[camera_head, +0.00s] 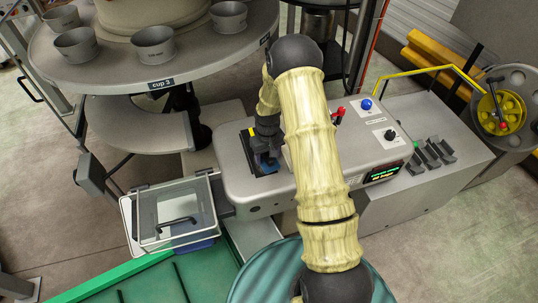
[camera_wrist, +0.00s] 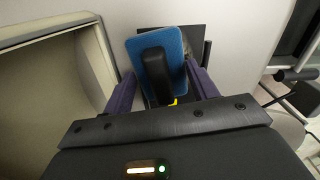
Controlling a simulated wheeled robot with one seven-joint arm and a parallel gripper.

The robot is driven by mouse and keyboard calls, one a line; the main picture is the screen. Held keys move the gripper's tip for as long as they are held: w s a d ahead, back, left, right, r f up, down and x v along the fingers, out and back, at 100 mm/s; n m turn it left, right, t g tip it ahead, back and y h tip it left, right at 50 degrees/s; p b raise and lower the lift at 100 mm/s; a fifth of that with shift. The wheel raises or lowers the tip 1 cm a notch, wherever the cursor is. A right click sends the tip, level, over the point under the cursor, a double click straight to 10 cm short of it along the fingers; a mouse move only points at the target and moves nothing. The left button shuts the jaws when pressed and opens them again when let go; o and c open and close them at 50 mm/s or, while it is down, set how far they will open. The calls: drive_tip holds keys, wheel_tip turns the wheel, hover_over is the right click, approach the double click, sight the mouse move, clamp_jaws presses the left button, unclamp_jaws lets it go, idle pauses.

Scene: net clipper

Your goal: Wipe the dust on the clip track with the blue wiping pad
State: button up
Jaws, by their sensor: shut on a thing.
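My gripper (camera_wrist: 161,92) is shut on the black handle of the blue wiping pad (camera_wrist: 171,47), which lies between its purple-sleeved fingers in the wrist view. In the head view my gripper (camera_head: 267,143) is over a dark recess at the left end of the grey machine, and the blue pad (camera_head: 266,163) shows just below it. A dark plate, likely the clip track (camera_wrist: 201,38), shows behind the pad in the wrist view. The pad and gripper hide much of it. I cannot make out dust, or whether the pad touches the surface.
The grey machine (camera_head: 238,190) has a blue button, red lever, black knob and lit display. A clear-lidded box (camera_head: 172,215) stands at its front left. A round table (camera_head: 110,77) with grey cups is at upper left. A yellow reel (camera_head: 500,112) is at right.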

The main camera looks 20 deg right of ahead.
drive_tip(key=shift+a, duration=1.9)
drive_tip(key=shift+w+f+b, duration=0.1)
drive_tip(key=shift+w+b, duration=0.35)
drive_tip(key=shift+w, duration=0.85)
drive_tip(key=shift+d, duration=0.15)
drive_tip(key=shift+d, duration=1.95)
